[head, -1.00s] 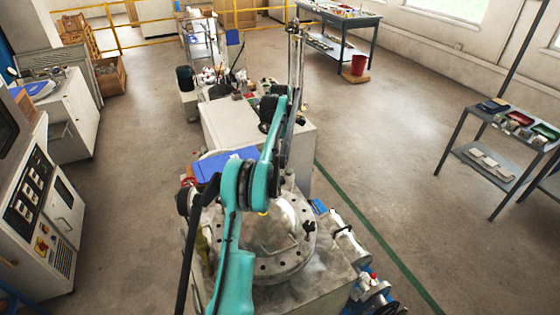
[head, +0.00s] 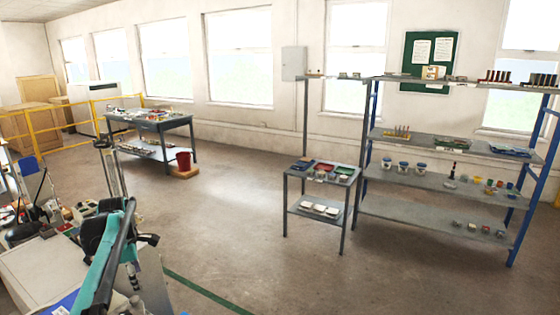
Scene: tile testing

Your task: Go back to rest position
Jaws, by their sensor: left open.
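My left arm (head: 104,268) comes in at the lower left, teal with black joints. My left gripper (head: 133,278) is small and dark at the end of this arm, beside the pale machine cabinet. It is open, and I see nothing held in it. Its fingertips are too small to make out clearly. My right arm and right gripper are not in view.
The pale cabinet (head: 38,272) and a tall metal column (head: 113,172) stand close to my left arm. A small shelf table (head: 320,208) and a large blue-posted rack (head: 440,184) stand at the right. A workbench (head: 150,124) and red bucket (head: 183,160) are behind. Middle floor is clear.

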